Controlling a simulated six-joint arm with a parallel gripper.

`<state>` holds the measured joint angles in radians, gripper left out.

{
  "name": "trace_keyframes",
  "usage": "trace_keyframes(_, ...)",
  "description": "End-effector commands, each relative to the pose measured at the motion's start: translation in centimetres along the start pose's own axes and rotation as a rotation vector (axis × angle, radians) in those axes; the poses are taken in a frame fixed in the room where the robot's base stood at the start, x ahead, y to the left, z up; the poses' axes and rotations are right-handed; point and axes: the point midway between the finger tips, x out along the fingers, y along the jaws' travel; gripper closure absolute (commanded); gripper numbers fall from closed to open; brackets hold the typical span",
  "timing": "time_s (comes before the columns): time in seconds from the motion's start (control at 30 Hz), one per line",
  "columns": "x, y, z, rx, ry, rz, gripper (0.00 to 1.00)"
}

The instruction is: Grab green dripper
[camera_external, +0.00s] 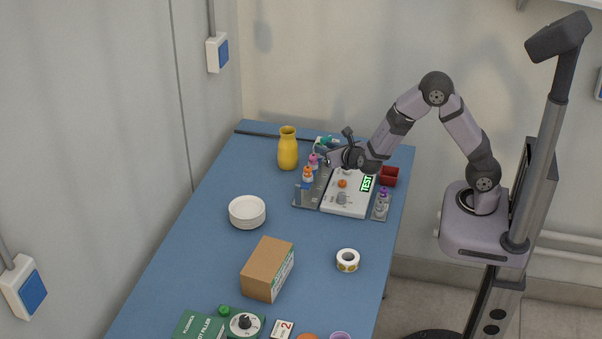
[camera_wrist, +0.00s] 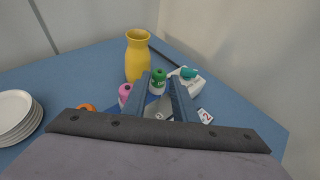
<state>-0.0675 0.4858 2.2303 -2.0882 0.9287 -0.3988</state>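The green dripper (camera_wrist: 158,85) is a small bottle with a green cap and a pale body. In the wrist view it shows in the gap between the fingers of my gripper (camera_wrist: 159,79). The fingers are apart, and I cannot tell whether either touches it. In the external view my gripper (camera_external: 331,158) is low over the far end of the metal rack, and the green dripper is not clearly visible there. A pink-capped dripper (camera_wrist: 125,91) stands just left of the fingers. An orange-capped dripper (camera_wrist: 86,107) is partly hidden by my gripper's body.
A yellow vase (camera_external: 288,152) stands behind the drippers. A white device with a teal top (camera_wrist: 187,78) is to the right in the wrist view. A white TEST panel (camera_external: 346,200), red bin (camera_external: 389,176), plates (camera_external: 247,214) and cardboard box (camera_external: 267,270) are nearby.

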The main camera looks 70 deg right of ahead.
Motion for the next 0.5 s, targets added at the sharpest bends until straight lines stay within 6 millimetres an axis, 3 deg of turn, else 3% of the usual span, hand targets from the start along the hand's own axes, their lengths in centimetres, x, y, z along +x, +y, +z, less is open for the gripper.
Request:
trace_keyframes(0.23,0.7,0.0,0.1,-0.002,0.001,-0.002,0.75)
trace_keyframes(0.5,3.5,0.1,0.2,-0.001,0.002,-0.002,0.75)
